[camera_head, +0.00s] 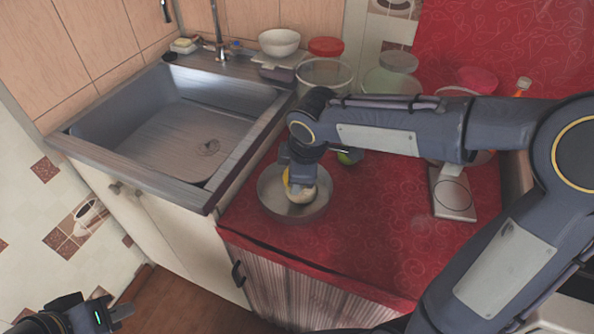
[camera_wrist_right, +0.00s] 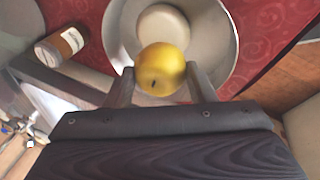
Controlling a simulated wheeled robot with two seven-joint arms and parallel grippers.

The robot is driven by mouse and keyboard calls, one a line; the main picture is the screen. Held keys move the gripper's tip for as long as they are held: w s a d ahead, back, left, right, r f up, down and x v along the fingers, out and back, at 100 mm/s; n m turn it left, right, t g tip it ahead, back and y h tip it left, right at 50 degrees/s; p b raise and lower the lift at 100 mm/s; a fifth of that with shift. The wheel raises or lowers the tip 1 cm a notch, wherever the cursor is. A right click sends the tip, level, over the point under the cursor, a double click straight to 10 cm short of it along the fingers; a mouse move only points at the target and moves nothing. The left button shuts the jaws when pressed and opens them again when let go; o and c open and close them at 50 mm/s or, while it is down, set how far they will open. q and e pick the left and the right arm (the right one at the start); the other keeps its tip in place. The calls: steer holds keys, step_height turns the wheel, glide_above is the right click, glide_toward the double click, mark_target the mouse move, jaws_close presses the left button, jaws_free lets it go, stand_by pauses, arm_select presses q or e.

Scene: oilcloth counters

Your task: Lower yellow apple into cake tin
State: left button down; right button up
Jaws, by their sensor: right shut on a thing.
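The yellow apple (camera_wrist_right: 162,68) is held between the two fingers of my right gripper (camera_wrist_right: 159,74) in the right wrist view. In the head view a sliver of the apple (camera_head: 286,178) shows beside the right gripper (camera_head: 298,180), which points down over the cake tin. The cake tin (camera_head: 288,211) is a round grey metal pan on the red counter. A pale round thing (camera_wrist_right: 160,28) lies inside the tin. Whether the apple touches it I cannot tell. My left gripper (camera_head: 118,313) is low at the bottom left, away from the counter; its finger gap is unclear.
A kitchen scale (camera_head: 453,196) stands farther right. Bowls (camera_head: 279,42) and containers (camera_head: 324,75) line the back. The sink (camera_head: 180,130) is at the left. The counter's front right is clear.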

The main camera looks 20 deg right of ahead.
steer(key=shift+f+b, duration=1)
steer(key=shift+f, duration=0.3)
stand_by(0.4)
steer(key=o, duration=1.1)
steer(key=shift+c, duration=0.2)
steer(key=shift+r, duration=0.15)
steer(key=p+v, duration=0.2)
steer(key=v, duration=0.5)
steer(key=shift+s+r, duration=0.15)
steer(key=shift+r, duration=0.2)
steer(key=s+d+r+m+t+y+p, duration=0.1)
steer(key=s+d+r+m+p, duration=0.2)
steer(key=s+m+p, duration=0.2)
steer(key=s+d+r+m+y+p, duration=0.2)
steer(key=s+m+p, duration=0.4)
steer(key=s+m, duration=0.5)
steer(key=shift+s+d+r+t, duration=0.4)
steer(key=shift+s+d+r, duration=0.2)
steer(key=shift+s+r, duration=0.3)
